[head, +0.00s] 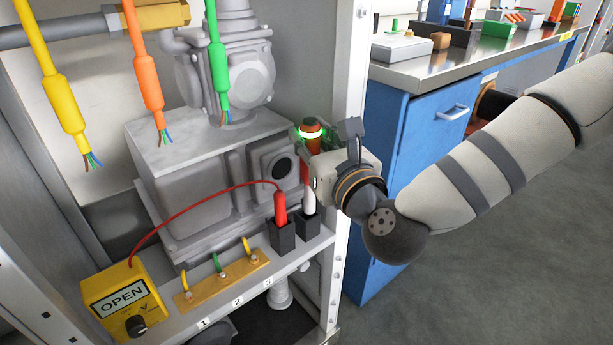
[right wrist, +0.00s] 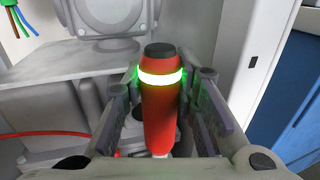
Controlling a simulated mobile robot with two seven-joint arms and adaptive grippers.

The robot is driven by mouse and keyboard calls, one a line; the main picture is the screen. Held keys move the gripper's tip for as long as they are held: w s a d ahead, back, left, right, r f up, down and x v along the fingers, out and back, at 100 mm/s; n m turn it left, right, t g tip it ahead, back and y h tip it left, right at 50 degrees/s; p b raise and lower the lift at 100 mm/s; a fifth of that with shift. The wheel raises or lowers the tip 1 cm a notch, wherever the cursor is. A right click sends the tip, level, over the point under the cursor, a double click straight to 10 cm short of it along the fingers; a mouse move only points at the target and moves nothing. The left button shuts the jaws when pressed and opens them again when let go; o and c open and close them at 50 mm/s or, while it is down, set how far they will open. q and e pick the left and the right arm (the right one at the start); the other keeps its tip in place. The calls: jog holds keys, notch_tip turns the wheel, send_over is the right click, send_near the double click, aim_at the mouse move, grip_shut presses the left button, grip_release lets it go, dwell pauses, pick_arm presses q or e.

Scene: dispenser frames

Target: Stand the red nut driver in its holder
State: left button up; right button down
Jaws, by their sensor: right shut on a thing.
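The red nut driver (head: 312,128) is upright in my right gripper (head: 312,150). The right wrist view shows its red handle (right wrist: 160,115), black cap and glowing pale green band between the two fingers (right wrist: 160,105). The gripper is shut on the handle. In the head view it is above and slightly right of two small black square holders. The left holder (head: 282,238) holds a red probe (head: 280,208). A pale upright piece (head: 309,201) shows at the right holder (head: 304,228); I cannot tell whether it belongs to the driver. My left gripper is out of view.
A yellow OPEN meter (head: 125,300) stands at the shelf's left, with a red lead to the probe. A brass strip (head: 220,280) with coloured wires lies between. Grey machinery (head: 190,180) is behind. The white cabinet post (head: 352,120) is close to the right gripper.

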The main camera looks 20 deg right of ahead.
jog(key=shift+w+r, duration=0.1)
jog(key=shift+w, duration=0.75)
notch_tip(320, 180, down, 3)
jog(key=shift+s+r+b, duration=0.1)
jog(key=shift+s+b, duration=0.05)
jog(key=shift+b, duration=0.2)
jog(key=shift+f+b, duration=0.55)
jog(key=shift+f, duration=1.8)
jog(key=c, duration=1.3)
grip_release()
jog(key=shift+r, duration=0.1)
jog(key=shift+s+r, duration=0.1)
jog(key=shift+s, duration=0.1)
jog(key=s, duration=1.1)
jog(key=shift+s+d+p, duration=0.35)
jog(key=shift+p, duration=0.05)
